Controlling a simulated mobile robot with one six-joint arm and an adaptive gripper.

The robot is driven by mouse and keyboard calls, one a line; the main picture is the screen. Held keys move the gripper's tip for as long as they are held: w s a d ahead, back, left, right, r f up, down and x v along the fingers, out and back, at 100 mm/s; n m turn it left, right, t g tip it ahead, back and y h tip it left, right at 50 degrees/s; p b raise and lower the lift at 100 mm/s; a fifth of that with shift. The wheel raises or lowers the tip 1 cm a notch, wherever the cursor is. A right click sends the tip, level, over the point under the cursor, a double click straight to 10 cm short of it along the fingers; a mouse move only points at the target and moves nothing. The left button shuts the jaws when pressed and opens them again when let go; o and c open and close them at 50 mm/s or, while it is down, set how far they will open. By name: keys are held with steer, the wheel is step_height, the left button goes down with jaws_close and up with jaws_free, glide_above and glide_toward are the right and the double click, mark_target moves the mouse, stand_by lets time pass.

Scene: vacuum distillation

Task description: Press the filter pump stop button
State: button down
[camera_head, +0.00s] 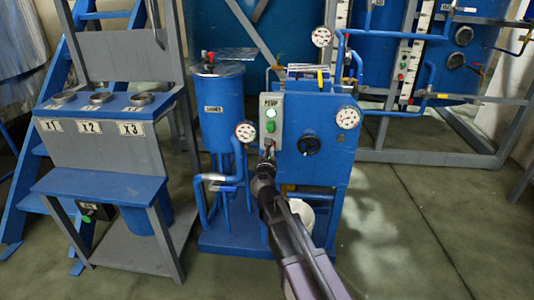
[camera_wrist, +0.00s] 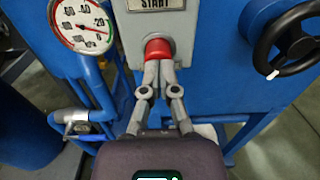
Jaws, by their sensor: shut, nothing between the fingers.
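A grey control box marked PUMP (camera_head: 278,104) stands on the front of the blue pump unit, with green round parts (camera_head: 271,126) on its face. In the wrist view a red button (camera_wrist: 158,46) sits low on the box (camera_wrist: 133,38), below a plate reading START (camera_wrist: 155,4). My gripper (camera_wrist: 159,66) is shut and empty, its fingertips together at the lower edge of the red button. I cannot tell whether they touch it. In the head view my gripper (camera_head: 267,157) is at the box's lower end and hides most of the red button.
A pressure gauge (camera_wrist: 82,24) and bent blue pipe (camera_wrist: 97,88) are left of my gripper in the wrist view. A black handwheel (camera_wrist: 296,42) is at right. In the head view a blue filter tank (camera_head: 221,110) stands left. Open floor (camera_head: 420,225) lies right.

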steer(key=shift+a, duration=0.15)
steer(key=shift+w+r, duration=0.2)
steer(key=shift+w, duration=1.2)
steer(key=s, duration=1.5)
steer(key=shift+s+a, duration=0.25)
steer(key=shift+a, duration=0.05)
